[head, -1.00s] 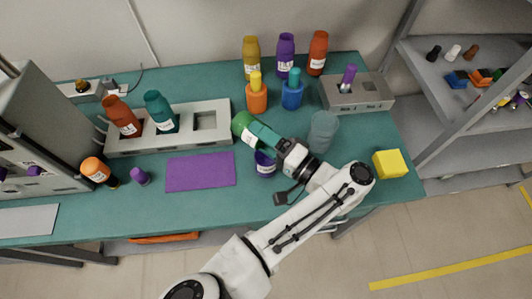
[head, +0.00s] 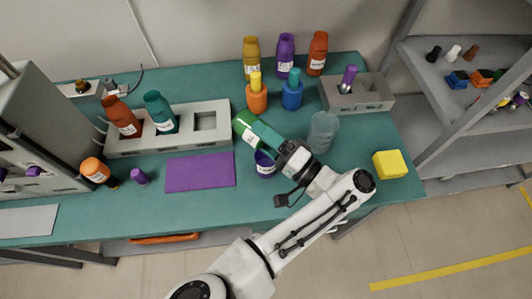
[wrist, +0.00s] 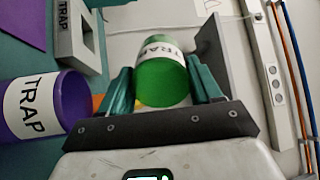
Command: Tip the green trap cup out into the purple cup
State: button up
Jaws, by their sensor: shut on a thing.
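The green trap cup (head: 243,120) is held in the air by my gripper (head: 257,132), above and just left of the purple cup in the head view. In the wrist view the green cup (wrist: 160,80), with its white TRAP label, sits between the two teal fingers of my gripper (wrist: 158,88), which are shut on it. The cup is tilted; its contents cannot be seen. The purple cup (head: 265,170) stands on the green table, partly hidden by my gripper. It also shows in the wrist view (wrist: 70,98) at the left, with a TRAP label.
A clear beaker (head: 322,132) stands close to the right of my wrist. Orange (head: 257,99) and blue (head: 292,97) holders stand behind. A grey rack (head: 205,139) with two bottles and a purple mat (head: 200,172) are at the left. A yellow block (head: 390,164) lies at the right.

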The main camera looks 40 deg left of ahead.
jog(key=shift+d+r+y, duration=0.15)
jog(key=shift+r+y, duration=0.3)
jog(key=shift+y, duration=0.05)
jog(key=shift+d+f+y+b, duration=0.1)
jog(key=shift+d+y+b, duration=0.1)
jog(key=shift+y+b, duration=0.5)
dwell(0.9)
jog(key=shift+w+d+r+y, duration=0.1)
jog(key=shift+d+r+y, duration=0.1)
jog(key=shift+r+y, duration=0.65)
dwell(0.5)
jog(key=shift+d+r+g+y+p, duration=0.2)
jog(key=shift+r+g+y+p, duration=0.1)
jog(key=shift+r+y+p, duration=0.8)
jog(key=shift+r, duration=0.15)
dwell(1.0)
